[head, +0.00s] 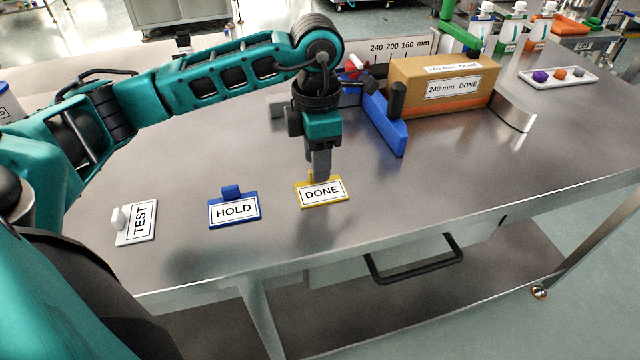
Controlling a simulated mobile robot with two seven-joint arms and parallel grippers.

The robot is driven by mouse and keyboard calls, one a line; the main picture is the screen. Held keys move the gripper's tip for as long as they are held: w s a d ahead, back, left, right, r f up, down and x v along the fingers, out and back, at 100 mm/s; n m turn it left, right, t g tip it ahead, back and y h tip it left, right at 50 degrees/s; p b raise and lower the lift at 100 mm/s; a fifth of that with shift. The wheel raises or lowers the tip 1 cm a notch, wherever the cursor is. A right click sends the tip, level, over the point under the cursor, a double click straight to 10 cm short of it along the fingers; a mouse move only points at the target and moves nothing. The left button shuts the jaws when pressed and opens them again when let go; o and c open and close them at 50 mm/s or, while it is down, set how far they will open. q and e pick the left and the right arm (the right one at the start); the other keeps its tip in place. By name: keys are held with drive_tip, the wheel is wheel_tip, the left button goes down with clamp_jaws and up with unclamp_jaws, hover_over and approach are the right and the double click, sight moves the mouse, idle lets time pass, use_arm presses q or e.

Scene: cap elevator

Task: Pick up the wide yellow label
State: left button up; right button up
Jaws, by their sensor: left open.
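The wide yellow label (321,202) lies on the steel table and bears a white face reading DONE. My left gripper (320,172) points down right over it, with its fingertips at the label's back edge, around or just above its yellow grip tab. The fingers hide most of that tab, and I cannot tell whether they touch it. The gripper is open. My right gripper is not in view.
A blue HOLD label (234,211) and a white TEST label (137,222) lie to the left. Behind stand a blue fixture (385,125) and a brown box (440,85) marked 240 mm DONE. A white tray (557,82) sits at the far right. The table's right front is clear.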

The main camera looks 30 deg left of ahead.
use_arm(q)
drive_tip(key=shift+f, duration=0.9)
clamp_jaws()
